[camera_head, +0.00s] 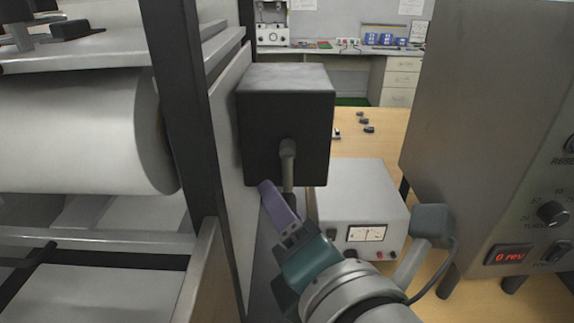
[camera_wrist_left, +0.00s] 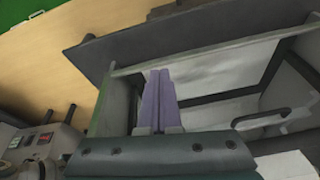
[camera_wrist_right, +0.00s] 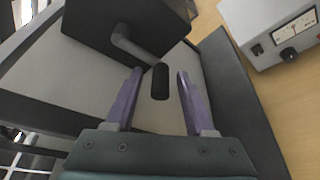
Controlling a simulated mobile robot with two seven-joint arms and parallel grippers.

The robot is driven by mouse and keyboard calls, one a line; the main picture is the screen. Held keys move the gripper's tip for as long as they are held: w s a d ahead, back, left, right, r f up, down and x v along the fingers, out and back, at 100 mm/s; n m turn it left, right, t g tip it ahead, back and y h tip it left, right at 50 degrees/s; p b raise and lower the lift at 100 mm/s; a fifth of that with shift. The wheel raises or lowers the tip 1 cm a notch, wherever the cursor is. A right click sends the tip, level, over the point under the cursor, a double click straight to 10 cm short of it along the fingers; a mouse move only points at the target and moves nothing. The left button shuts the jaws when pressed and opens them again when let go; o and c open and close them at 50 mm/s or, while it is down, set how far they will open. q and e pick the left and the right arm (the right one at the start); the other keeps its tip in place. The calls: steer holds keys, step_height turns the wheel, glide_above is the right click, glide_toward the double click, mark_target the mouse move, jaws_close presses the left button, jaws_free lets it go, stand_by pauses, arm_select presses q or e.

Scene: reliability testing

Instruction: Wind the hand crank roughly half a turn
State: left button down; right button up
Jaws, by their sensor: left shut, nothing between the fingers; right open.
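The hand crank sticks out of a black box (camera_head: 287,110) on the side of a light panel. Its grey bent arm (camera_head: 288,165) hangs down in the head view. In the right wrist view the crank arm (camera_wrist_right: 132,47) leads to a black grip (camera_wrist_right: 160,82). My right gripper (camera_wrist_right: 156,88) is open, with its purple fingers on either side of the grip and gaps showing on both sides. In the head view my right gripper (camera_head: 291,205) hides the grip. My left gripper (camera_wrist_left: 158,78) is shut and empty, seen only in the left wrist view.
A grey meter box (camera_head: 362,200) stands on the wooden table just right of the crank. A large grey cabinet (camera_head: 480,130) with a red "0 rev" display (camera_head: 509,255) is at the right. A rack with a big white roll (camera_head: 80,130) fills the left.

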jaws_close()
stand_by(0.4)
